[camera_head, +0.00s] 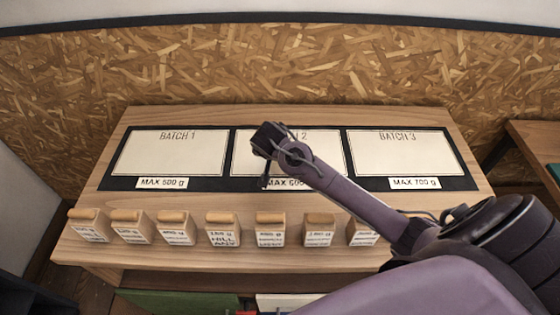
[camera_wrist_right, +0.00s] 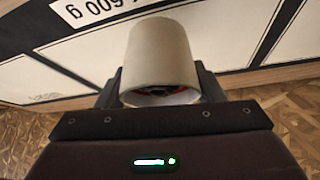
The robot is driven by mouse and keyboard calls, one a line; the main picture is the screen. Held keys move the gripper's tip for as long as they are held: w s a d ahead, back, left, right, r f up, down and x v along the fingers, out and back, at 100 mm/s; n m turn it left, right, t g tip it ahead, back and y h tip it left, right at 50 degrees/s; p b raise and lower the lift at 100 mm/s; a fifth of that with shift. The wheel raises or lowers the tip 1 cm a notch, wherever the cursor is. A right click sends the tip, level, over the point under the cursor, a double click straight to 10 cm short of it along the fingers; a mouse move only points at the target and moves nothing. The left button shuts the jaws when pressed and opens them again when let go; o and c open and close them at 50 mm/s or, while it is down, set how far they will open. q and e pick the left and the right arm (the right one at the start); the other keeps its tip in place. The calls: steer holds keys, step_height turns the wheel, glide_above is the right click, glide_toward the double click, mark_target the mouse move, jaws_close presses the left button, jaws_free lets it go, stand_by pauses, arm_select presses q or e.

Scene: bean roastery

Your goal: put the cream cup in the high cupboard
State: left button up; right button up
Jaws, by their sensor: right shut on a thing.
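The cream cup (camera_wrist_right: 162,52) shows in the right wrist view, between the two dark fingers of my right gripper (camera_wrist_right: 160,86). The gripper is shut on it, and its round open end faces the wrist camera, with something dark and reddish inside. In the head view my right gripper (camera_head: 268,142) is over the middle panel, marked 2; the cup cannot be made out there. The high cupboard is not in view. My left gripper is not in view.
A wooden table (camera_head: 200,115) carries a black board with white panels for Batch 1 (camera_head: 170,155), 2 and 3 (camera_head: 400,155). Several labelled wooden blocks (camera_head: 222,230) stand along its front. A chipboard wall (camera_head: 280,70) rises behind. Another wooden surface (camera_head: 540,140) is at the right.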

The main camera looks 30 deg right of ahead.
steer(key=shift+f+p, duration=0.3)
steer(key=shift+f, duration=1.85)
steer(key=shift+f, duration=0.1)
steer(key=o, duration=1.1)
